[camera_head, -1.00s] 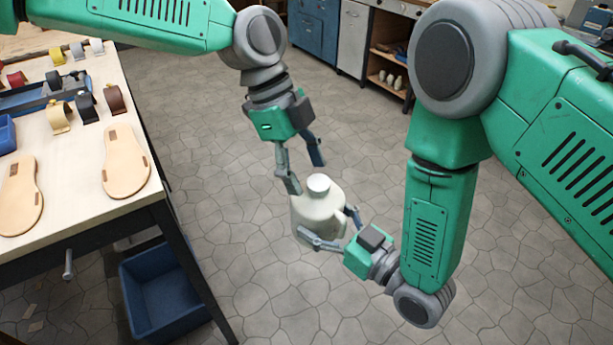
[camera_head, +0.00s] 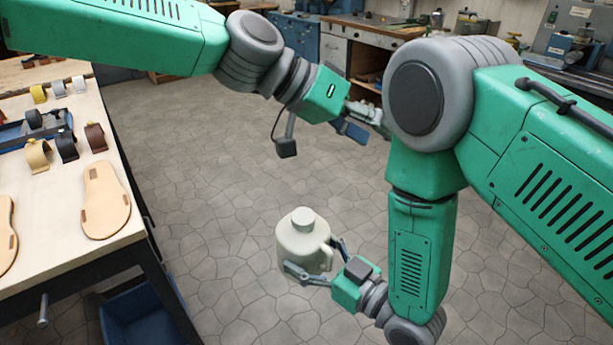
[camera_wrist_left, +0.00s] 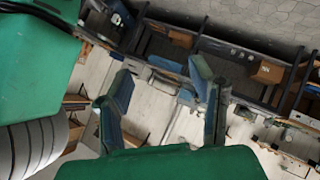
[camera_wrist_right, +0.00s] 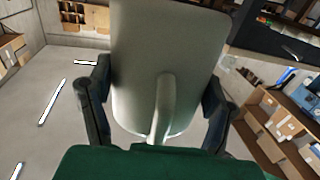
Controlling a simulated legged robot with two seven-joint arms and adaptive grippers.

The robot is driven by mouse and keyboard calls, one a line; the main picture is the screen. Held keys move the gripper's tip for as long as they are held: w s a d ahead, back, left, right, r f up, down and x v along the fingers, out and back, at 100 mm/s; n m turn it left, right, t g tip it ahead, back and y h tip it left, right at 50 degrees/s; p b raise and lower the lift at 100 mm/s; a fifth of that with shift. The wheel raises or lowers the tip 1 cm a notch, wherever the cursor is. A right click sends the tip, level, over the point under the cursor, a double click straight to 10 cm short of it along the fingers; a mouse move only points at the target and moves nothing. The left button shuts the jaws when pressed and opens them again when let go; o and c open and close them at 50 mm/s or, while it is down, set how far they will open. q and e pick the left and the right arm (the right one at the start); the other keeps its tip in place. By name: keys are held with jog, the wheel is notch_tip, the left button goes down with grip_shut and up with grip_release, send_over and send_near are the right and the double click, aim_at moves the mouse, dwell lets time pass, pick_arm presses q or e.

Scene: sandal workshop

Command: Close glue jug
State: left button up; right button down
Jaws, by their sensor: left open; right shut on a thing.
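The glue jug (camera_head: 303,246) is cream-coloured with a side handle and a grey-white cap (camera_head: 303,219) on its neck. My right gripper (camera_head: 308,268) is shut around the jug's body and holds it upright in the air above the floor. The jug also fills the middle of the right wrist view (camera_wrist_right: 168,60), with its handle toward the gripper. My left gripper (camera_head: 362,122) is open and empty, above and to the right of the jug, clear of it. Its two fingers (camera_wrist_left: 160,110) show apart in the left wrist view. Whether the cap is fully tightened cannot be told.
A workbench (camera_head: 60,250) at the left holds sandal soles (camera_head: 104,201) and several coloured straps (camera_head: 66,145). A blue bin (camera_head: 145,318) stands below it. Cabinets and a wooden bench (camera_head: 370,30) line the back. The tiled floor (camera_head: 215,190) between is clear.

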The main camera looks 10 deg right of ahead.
pick_arm(q)
jog(key=w+d+r+n+t+h, duration=0.2)
jog(key=w+d+r+n+t, duration=0.25)
jog(key=n, duration=0.95)
jog(key=w+a+n+t+y, duration=0.4)
jog(key=w+n+t, duration=0.15)
jog(key=n, duration=1.25)
jog(key=s+a+f+n+g+y, duration=0.2)
jog(key=s+a+f+n+y, duration=0.1)
jog(key=n, duration=0.5)
jog(key=s+a+f+n+g+y, duration=0.3)
jog(key=s+n, duration=0.2)
jog(key=n, duration=0.3)
jog(key=s+a+f+n+g+y, duration=0.3)
jog(key=s+n, duration=0.1)
jog(key=n, duration=0.4)
jog(key=shift+s+a+f, duration=0.25)
jog(key=shift+s+f, duration=0.1)
jog(key=shift+s+a+n, duration=0.3)
